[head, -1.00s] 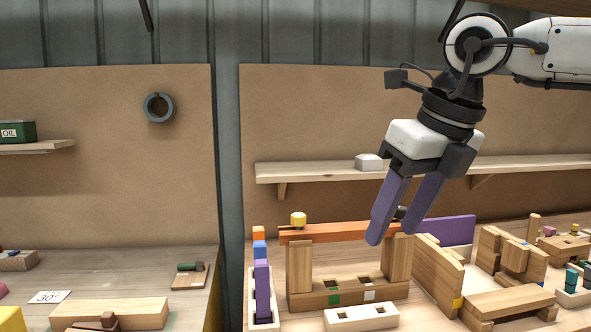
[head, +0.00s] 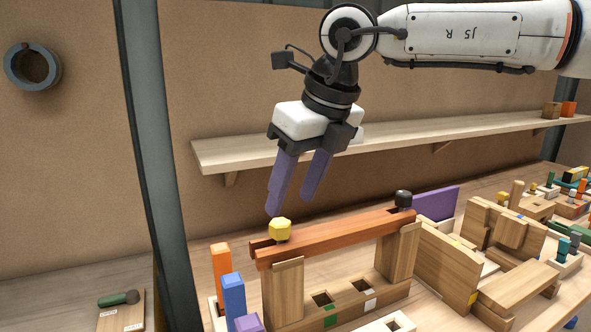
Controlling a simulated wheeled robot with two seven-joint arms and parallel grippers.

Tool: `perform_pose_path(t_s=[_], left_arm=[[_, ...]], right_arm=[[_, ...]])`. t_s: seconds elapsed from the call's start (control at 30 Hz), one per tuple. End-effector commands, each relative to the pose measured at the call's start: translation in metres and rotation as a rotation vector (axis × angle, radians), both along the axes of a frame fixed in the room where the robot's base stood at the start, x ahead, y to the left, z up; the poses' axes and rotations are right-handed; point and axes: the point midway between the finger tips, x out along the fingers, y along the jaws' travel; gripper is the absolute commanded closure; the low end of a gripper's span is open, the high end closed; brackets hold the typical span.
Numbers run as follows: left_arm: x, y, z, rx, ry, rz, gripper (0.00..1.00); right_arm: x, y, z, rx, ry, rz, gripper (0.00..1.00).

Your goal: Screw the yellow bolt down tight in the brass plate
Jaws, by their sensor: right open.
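The yellow bolt (head: 280,229) stands upright at the left end of a reddish-brown wooden beam (head: 335,238). Its faceted head sits above the beam on a short dark stem. I cannot make out a brass plate under it. My right gripper (head: 291,204) has two purple fingers, open and empty, pointing down and slightly left. Its left fingertip shows just above the bolt head; I cannot tell whether they touch. My left gripper is not in view.
The beam rests on two wooden posts (head: 283,295). A black knob (head: 403,199) stands at its right end. Orange (head: 220,270) and blue (head: 233,296) blocks stand close on the left. Wooden blocks crowd the right. A shelf (head: 400,138) runs behind.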

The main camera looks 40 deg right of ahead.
Motion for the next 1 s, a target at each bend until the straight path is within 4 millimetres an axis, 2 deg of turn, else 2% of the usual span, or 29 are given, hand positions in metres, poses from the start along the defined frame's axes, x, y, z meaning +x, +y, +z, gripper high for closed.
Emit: perform_pose_path(t_s=[0.1, 0.3, 0.5, 0.73, 0.77, 1.0], left_arm=[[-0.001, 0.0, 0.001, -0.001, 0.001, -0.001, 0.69], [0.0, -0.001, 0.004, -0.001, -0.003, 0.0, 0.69], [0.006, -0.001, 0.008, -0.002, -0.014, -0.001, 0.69], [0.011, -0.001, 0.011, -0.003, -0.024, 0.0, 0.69], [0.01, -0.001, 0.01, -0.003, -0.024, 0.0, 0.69], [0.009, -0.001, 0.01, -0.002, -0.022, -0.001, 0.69]], right_arm=[[0.008, 0.001, -0.021, -0.001, 0.005, 0.001, 0.52], [0.018, 0.002, -0.045, 0.001, 0.002, -0.001, 0.52], [0.022, 0.003, -0.054, 0.0, 0.0, 0.0, 0.52], [0.022, 0.003, -0.054, 0.0, -0.001, 0.0, 0.52], [0.022, 0.003, -0.054, 0.0, -0.001, 0.0, 0.55], [0.022, 0.002, -0.054, 0.0, -0.001, 0.0, 0.95]])
